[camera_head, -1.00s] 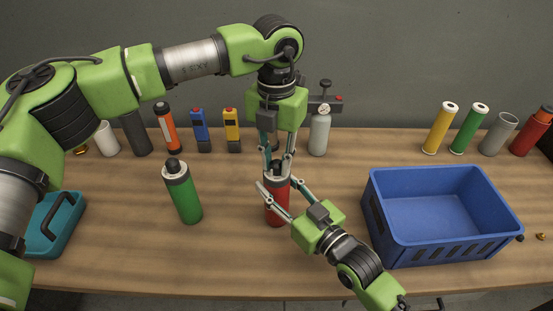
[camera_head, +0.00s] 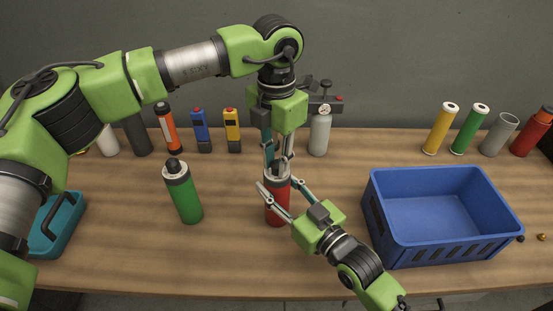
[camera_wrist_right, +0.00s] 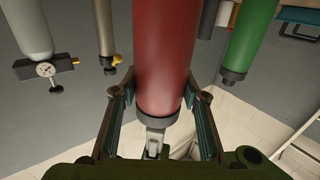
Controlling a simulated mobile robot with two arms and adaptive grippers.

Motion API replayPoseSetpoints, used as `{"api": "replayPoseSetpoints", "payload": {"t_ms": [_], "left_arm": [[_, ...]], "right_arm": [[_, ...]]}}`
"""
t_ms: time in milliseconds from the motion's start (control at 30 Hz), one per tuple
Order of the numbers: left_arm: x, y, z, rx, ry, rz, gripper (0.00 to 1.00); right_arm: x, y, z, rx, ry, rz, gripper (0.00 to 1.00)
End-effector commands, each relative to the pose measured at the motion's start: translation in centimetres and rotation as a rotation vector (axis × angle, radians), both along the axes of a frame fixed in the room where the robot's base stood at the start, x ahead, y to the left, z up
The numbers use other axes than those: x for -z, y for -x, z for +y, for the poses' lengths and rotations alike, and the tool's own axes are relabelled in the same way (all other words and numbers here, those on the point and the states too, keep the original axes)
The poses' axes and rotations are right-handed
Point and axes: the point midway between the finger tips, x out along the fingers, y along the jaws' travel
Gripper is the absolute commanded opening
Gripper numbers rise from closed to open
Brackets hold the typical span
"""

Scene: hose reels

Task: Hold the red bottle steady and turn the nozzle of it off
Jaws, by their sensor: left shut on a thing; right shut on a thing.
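The red bottle (camera_head: 276,214) stands upright near the middle of the table. My right gripper (camera_head: 277,190) comes in from the lower right and is shut around the bottle's body. In the right wrist view the red bottle (camera_wrist_right: 165,60) fills the space between the two fingers, with its dark collar towards the palm. My left gripper (camera_head: 278,165) points down from above and is shut on the nozzle at the bottle's top. Its fingers mostly hide the nozzle, so how far the nozzle is turned cannot be seen.
A green bottle (camera_head: 183,195) stands to the left and a blue crate (camera_head: 378,215) to the right. A teal case (camera_head: 62,232) lies at far left. A grey bottle with a gauge (camera_head: 319,134) and several cylinders line the back.

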Motion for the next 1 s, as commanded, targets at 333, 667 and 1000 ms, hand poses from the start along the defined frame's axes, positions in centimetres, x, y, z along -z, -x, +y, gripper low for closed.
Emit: {"api": "replayPoseSetpoints", "payload": {"t_ms": [333, 667, 1000], "left_arm": [[0.0, 0.0, 0.0, -0.001, -0.001, -0.001, 0.38], [-1.7, -0.1, -0.1, -0.001, 0.002, -0.004, 0.38], [-8.8, -0.1, 0.0, -0.002, 0.001, -0.004, 0.38]], "right_arm": [[0.1, 0.0, 0.0, 0.000, 0.002, 0.002, 0.12], [0.1, 0.0, 0.0, 0.000, 0.002, 0.002, 0.12], [0.1, 0.0, 0.0, 0.000, 0.002, 0.002, 0.12]]}}
